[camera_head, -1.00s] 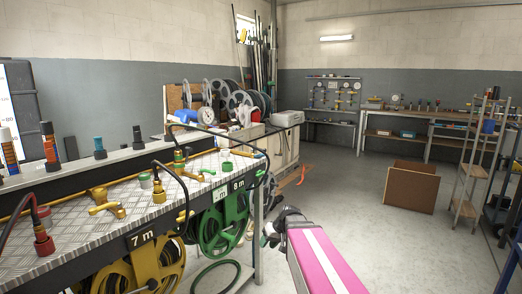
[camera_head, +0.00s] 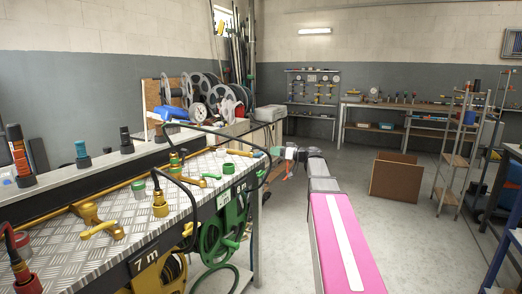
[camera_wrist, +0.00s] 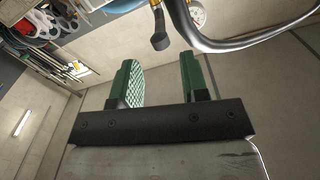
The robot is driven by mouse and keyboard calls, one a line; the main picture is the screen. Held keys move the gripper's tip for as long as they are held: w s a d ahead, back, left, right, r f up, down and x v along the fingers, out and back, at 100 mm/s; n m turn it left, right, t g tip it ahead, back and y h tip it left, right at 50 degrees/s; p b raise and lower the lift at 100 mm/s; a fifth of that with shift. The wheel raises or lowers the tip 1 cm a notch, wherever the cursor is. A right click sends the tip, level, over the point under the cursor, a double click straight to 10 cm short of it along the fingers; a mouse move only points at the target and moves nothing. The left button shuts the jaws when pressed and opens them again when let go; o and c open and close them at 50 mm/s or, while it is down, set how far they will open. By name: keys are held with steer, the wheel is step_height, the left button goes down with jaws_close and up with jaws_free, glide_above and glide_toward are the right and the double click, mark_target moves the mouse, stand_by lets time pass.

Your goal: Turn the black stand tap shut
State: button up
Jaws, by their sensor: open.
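My gripper (camera_head: 278,152) is at the far end of my outstretched arm, just past the right end of the metal bench; it is small in the head view. The wrist view shows its two green fingers (camera_wrist: 158,66) apart, with nothing between them. Beyond the fingertips there is a dark, blunt-ended piece (camera_wrist: 160,42) with some brass above it, next to a thick dark curved hose or pipe (camera_wrist: 195,38). I cannot tell whether this piece belongs to the black stand tap. No tap on the bench is plainly black in the head view.
The diamond-plate bench (camera_head: 60,243) holds a brass tap (camera_head: 95,220), an upright brass fitting (camera_head: 159,197) and a green tap (camera_head: 210,176). A black hose (camera_head: 215,132) arches over it. Green (camera_head: 228,235) and yellow reels hang below.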

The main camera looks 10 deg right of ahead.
mark_target(266, 149)
steer(key=x, duration=0.8)
steer(key=shift+w+a, duration=0.1)
steer(key=shift+a, duration=0.05)
steer(key=shift+c, duration=0.3)
jaws_close()
